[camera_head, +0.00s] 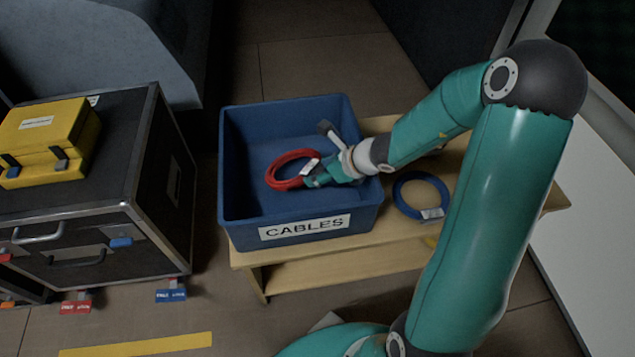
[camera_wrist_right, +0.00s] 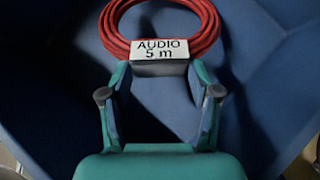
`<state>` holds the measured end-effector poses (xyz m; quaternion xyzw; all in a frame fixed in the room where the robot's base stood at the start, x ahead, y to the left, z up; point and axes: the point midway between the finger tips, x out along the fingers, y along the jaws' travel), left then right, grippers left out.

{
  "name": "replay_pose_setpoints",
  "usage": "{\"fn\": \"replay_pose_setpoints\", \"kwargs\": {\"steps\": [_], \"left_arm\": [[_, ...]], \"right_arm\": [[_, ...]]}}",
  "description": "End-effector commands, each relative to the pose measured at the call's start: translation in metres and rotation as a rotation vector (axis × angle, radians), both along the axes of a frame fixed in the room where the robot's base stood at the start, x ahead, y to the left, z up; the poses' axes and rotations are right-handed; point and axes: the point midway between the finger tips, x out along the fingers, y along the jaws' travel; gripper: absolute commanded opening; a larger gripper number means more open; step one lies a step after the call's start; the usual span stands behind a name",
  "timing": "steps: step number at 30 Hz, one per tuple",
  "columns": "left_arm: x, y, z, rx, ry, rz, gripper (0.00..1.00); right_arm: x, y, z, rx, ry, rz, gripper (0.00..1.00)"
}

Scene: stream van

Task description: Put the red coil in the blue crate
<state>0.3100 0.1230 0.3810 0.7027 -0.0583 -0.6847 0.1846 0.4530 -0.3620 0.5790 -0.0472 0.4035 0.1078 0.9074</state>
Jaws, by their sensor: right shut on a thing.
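The blue crate (camera_head: 236,205) with a "CABLES" label stands on a light wooden bench. The red coil (camera_head: 278,184) shows inside the crate's outline in the head view, over its open top. My right gripper (camera_head: 312,178) reaches in from the right and is shut on the coil at its white tag. In the right wrist view, the red coil (camera_wrist_right: 200,22) has a tag reading "AUDIO 5 m" between the fingertips (camera_wrist_right: 160,70), with blue crate walls (camera_wrist_right: 262,65) behind it. I cannot tell whether the coil touches the crate floor. My left gripper is not in view.
A blue coil (camera_head: 421,177) with a white tag lies on the wooden bench (camera_head: 385,232), right of the crate. A black flight case (camera_head: 160,165) with a yellow case (camera_head: 45,135) on top stands at the left. A yellow floor stripe (camera_head: 135,345) lies in front.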

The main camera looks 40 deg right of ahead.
Motion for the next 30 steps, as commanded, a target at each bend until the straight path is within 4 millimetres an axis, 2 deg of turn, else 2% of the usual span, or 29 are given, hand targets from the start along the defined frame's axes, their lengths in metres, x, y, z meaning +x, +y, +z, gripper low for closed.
{"fn": "replay_pose_setpoints", "kwargs": {"steps": [1, 3, 11, 12, 15, 25, 30], "left_arm": [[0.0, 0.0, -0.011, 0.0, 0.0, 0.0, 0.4], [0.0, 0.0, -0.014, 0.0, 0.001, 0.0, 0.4], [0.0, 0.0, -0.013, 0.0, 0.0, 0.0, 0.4], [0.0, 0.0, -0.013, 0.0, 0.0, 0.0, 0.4], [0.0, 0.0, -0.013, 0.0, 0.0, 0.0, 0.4], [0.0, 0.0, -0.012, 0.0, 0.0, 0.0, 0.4], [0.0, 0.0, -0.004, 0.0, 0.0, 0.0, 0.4]], "right_arm": [[0.0, 0.0, -0.013, 0.001, -0.002, 0.001, 0.09], [0.0, 0.0, -0.018, 0.0, -0.003, -0.001, 0.09], [0.001, 0.0, -0.018, -0.001, -0.002, 0.0, 0.09], [0.0, 0.0, -0.018, -0.001, 0.001, 0.001, 0.69], [0.0, 0.0, -0.018, -0.001, 0.0, 0.001, 0.85], [0.0, 0.0, -0.018, -0.001, -0.001, 0.001, 0.87], [-0.006, -0.002, -0.007, -0.001, -0.001, 0.0, 0.87]]}}
